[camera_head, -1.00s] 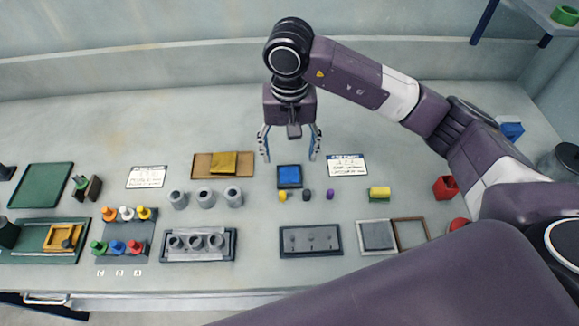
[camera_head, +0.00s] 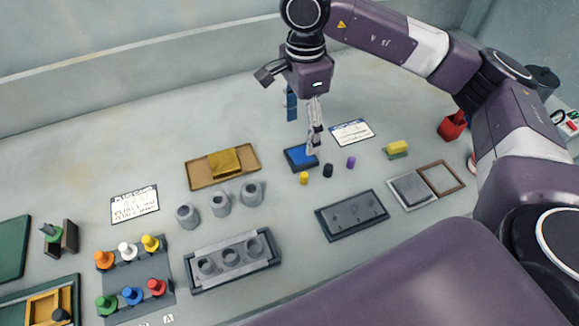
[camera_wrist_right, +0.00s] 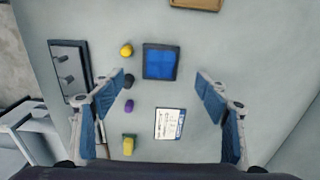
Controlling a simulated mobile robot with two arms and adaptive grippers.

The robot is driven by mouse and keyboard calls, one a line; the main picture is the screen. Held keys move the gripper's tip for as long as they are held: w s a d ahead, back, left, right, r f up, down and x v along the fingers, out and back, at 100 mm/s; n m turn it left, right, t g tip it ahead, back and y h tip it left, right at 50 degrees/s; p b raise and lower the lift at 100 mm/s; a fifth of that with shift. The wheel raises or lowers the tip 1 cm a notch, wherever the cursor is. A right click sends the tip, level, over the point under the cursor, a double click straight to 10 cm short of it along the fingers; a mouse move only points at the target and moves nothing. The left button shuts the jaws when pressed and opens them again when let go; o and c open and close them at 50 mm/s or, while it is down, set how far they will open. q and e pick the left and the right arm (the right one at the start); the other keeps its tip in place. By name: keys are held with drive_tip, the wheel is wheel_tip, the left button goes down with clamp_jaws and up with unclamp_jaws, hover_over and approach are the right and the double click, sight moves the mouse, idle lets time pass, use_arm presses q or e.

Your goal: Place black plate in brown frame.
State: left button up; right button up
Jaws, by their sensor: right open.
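The brown frame (camera_head: 441,177) is a thin, empty square lying flat at the right of the bench in the head view. Right beside it, a grey square plate (camera_head: 412,187) lies in a pale frame (camera_head: 398,202). It looks grey rather than black; I cannot tell if it is the black plate. My right gripper (camera_head: 303,130) is open and empty, pointing down above the blue pad (camera_head: 301,158), left of and behind the brown frame. In the right wrist view its fingers (camera_wrist_right: 163,80) are wide apart, with the blue pad (camera_wrist_right: 161,62) showing between them. My left gripper is out of view.
Yellow, black and purple pegs (camera_head: 328,171) stand near the blue pad. A dark peg board (camera_head: 352,214) lies left of the pale frame. A yellow block (camera_head: 397,149) and a red container (camera_head: 452,126) are behind it. A white card (camera_head: 352,132) lies behind the pegs.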

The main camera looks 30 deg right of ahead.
drive_tip(key=f, duration=0.1)
drive_tip(key=d+f+p, duration=0.1)
drive_tip(key=f, duration=0.1)
drive_tip(key=shift+s+f, duration=0.1)
drive_tip(key=shift+f, duration=0.1)
wheel_tip(320, 180, down, 4)
drive_tip(key=shift+a+r+p, duration=0.15)
drive_tip(key=shift+r+p, duration=0.05)
drive_tip(key=shift+p, duration=0.45)
drive_tip(key=shift+f, duration=0.45)
drive_tip(key=c, duration=0.8)
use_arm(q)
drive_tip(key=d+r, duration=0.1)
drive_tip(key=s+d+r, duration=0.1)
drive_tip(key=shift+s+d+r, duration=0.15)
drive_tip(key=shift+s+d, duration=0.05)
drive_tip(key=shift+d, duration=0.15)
use_arm(e)
drive_tip(key=shift+w+r, duration=0.1)
drive_tip(key=shift+w, duration=0.1)
clamp_jaws()
wheel_tip(320, 180, up, 15)
drive_tip(key=b, duration=0.2)
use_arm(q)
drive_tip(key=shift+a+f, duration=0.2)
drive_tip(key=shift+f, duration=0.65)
use_arm(e)
wheel_tip(320, 180, up, 5)
hover_over(302, 154)
